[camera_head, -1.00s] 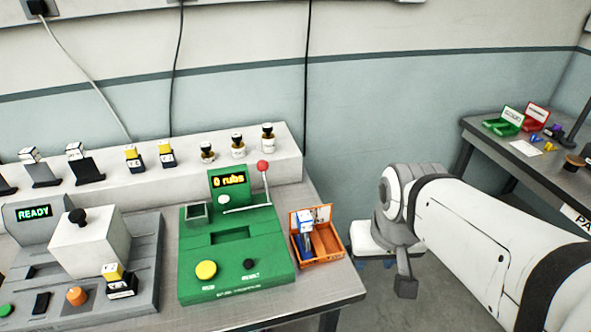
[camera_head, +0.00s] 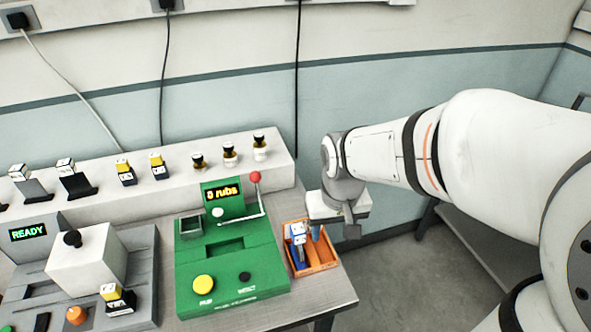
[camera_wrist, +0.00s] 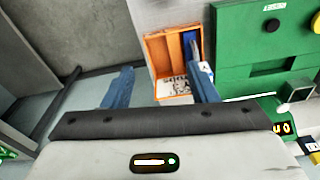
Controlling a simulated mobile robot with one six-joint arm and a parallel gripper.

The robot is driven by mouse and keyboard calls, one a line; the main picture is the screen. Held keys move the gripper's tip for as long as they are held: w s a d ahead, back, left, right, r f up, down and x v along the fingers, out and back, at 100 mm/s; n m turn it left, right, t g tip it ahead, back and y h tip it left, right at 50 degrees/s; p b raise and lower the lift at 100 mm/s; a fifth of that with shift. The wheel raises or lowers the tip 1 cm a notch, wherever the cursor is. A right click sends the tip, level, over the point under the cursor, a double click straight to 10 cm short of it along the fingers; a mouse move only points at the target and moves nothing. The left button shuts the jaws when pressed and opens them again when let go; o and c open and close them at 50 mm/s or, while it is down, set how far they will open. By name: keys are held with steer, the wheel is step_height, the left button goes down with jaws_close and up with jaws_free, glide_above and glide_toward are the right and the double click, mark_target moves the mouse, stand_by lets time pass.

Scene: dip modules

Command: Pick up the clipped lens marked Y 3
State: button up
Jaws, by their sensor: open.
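A small block with a white marked top (camera_head: 298,232) and a blue lower part stands in the left compartment of the orange tray (camera_head: 322,268). Its marking is too small to read, so I cannot tell whether it is the lens marked Y 3.
The green machine (camera_head: 232,262) with its red-knobbed lever (camera_head: 255,178) stands left of the tray. Several clipped blocks and bottles line the white ledge (camera_head: 275,172) behind. A yellow-topped block (camera_head: 110,292) stands on the grey machine at left. Open floor lies right of the bench.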

mark_target(297, 228)
steer(key=shift+n+g, duration=0.6)
steer(key=shift+n, duration=0.1)
steer(key=w+a+p, duration=0.1)
steer(key=a, duration=0.1)
steer(key=w+a+f+p, duration=0.1)
steer(key=w+a, duration=0.1)
steer(key=w+a+f+p, duration=0.1)
steer(key=a, duration=0.1)
steer(key=shift+w+a+f, duration=0.1)
steer(key=shift+w+a, duration=0.2)
steer(key=shift+a, duration=0.05)
steer(key=shift+a+f, duration=0.15)
steer(key=shift+f, duration=0.5)
steer(key=shift+w+f+p, duration=0.1)
steer(key=shift+f+p, duration=0.95)
steer(key=shift+f, duration=2.35)
steer(key=shift+c, duration=0.3)
steer(key=c, duration=1)
steer(key=shift+r, duration=0.2)
